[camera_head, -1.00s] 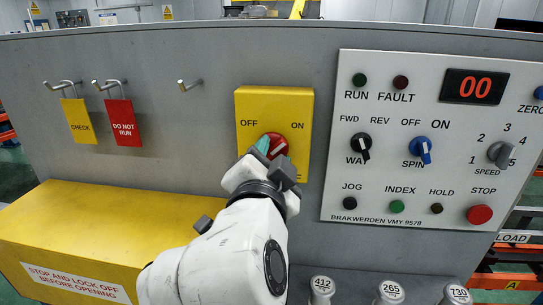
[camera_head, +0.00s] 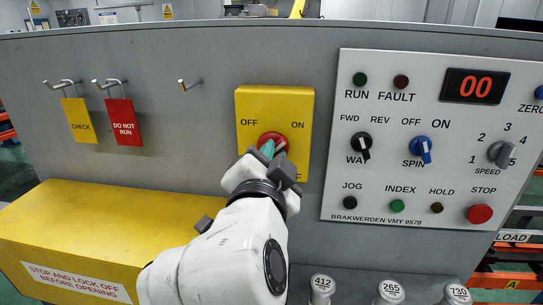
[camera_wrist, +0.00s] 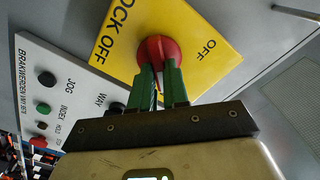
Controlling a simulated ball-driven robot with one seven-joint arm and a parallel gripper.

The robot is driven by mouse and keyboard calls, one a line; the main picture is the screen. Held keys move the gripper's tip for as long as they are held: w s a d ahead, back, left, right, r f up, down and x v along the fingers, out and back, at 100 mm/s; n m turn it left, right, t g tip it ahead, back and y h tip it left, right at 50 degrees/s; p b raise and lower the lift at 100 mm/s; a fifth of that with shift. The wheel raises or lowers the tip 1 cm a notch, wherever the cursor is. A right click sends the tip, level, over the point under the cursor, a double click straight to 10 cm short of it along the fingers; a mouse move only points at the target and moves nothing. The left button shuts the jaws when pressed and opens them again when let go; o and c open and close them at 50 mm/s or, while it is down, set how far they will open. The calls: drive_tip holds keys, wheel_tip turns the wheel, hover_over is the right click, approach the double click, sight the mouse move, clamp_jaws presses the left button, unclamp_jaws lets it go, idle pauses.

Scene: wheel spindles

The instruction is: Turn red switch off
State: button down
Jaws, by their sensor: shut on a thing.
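The red switch (camera_head: 280,140) is a round rotary knob on a yellow plate (camera_head: 255,108) marked OFF at left and ON at right. My gripper (camera_head: 268,149) is at the knob, with its green fingers on the knob's handle. In the wrist view the red switch (camera_wrist: 157,50) sits between the two green fingertips of my gripper (camera_wrist: 158,72), which are shut on it. The word OFF shows near the knob there. The fingers hide part of the knob's handle, so its exact angle is hard to read in the head view.
A white control panel (camera_head: 385,190) with knobs, buttons and a 00 display is to the right. CHECK (camera_head: 78,121) and DO NOT RUN (camera_head: 124,122) tags hang from hooks at left. A yellow box (camera_head: 110,235) juts out at lower left. Several numbered white-topped posts stand at the bottom.

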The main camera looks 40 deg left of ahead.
drive_tip(key=shift+s+a+n+p, duration=0.15)
drive_tip(key=shift+n+p, duration=1.8)
drive_tip(key=shift+n, duration=2.45)
drive_tip(key=shift+a+n+p, duration=0.15)
drive_tip(key=shift+n+p, duration=1.75)
drive_tip(key=shift+n, duration=2.5)
drive_tip(key=c, duration=1.1)
unclamp_jaws()
